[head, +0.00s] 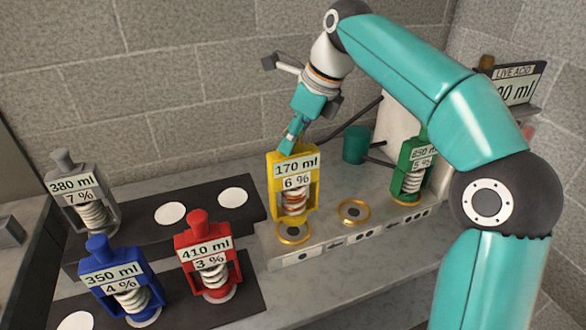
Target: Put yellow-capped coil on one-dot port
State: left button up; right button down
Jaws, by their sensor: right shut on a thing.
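The yellow-capped coil (294,184), labelled 170 ml and 6 %, is upright in a yellow frame. My right gripper (296,140) is shut on its top. The coil is over the gold-ringed one-dot port (293,234) at the left end of the pale block. The ring shows just below the coil's base, so the coil looks slightly above it; contact is hard to tell. The port's one-dot label (303,257) is on the block's front face. My left gripper is not in view.
The middle port (354,211) is empty. A green coil (408,180) stands on the right port. Grey (88,195), blue (118,280) and red (207,255) coils stand on dark mats at left, among bare white discs (171,213). A green cup (357,144) and LIVE ACID display (515,90) are behind.

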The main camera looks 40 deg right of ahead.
aim_at(296, 152)
jog(key=shift+f+b, duration=0.7)
jog(key=shift+f, duration=1.65)
jog(key=c, duration=0.8)
grip_release()
jog(key=shift+f, duration=0.1)
jog(key=p+v, duration=0.3)
jog(key=v, duration=0.9)
jog(key=shift+s, duration=0.1)
